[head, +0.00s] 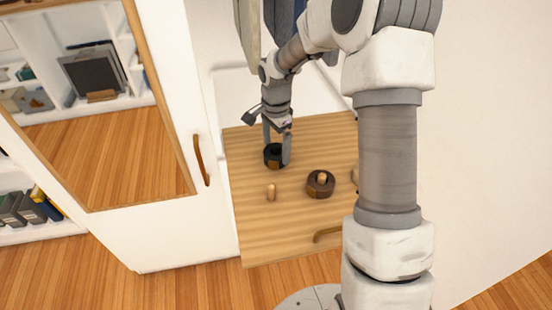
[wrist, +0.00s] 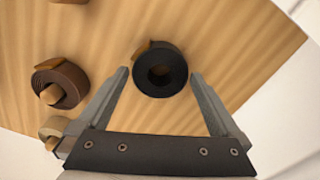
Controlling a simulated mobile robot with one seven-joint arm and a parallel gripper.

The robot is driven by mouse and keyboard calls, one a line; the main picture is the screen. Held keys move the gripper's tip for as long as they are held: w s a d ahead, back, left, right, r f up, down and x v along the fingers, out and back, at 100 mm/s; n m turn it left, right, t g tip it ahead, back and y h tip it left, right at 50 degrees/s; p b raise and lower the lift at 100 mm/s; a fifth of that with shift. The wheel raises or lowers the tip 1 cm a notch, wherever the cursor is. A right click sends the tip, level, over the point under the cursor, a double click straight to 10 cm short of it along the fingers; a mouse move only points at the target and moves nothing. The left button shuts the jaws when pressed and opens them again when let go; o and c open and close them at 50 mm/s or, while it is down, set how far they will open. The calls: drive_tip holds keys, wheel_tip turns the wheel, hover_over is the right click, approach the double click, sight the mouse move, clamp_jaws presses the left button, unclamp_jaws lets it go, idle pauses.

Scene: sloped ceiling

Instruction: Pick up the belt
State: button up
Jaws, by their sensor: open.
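A coiled black belt (head: 275,156) with a brown end sits on a light wooden surface (head: 295,225). My gripper (head: 277,150) is open and reaches down at it. In the wrist view the black coil (wrist: 161,82) lies between and slightly beyond the tips of my open gripper (wrist: 159,75), with a gap visible on each side. A coiled brown belt (head: 320,184) with a wooden peg in its middle is to the right in the head view; it also shows in the wrist view (wrist: 68,75). I cannot tell whether the fingers touch the black belt.
A bare wooden peg (head: 271,192) stands left of the brown belt. A tan coil (wrist: 52,128), partly cut off by my gripper, is at the lower left of the wrist view. A white cabinet door with a mirror (head: 100,130) stands at the left, and a white wall at the right.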

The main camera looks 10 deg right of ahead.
wheel_tip(320, 180, down, 2)
drive_tip(key=shift+f, duration=0.2)
drive_tip(key=c, duration=1.2)
drive_tip(key=shift+r, duration=0.1)
drive_tip(key=shift+c, duration=0.2)
drive_tip(key=shift+r, duration=0.1)
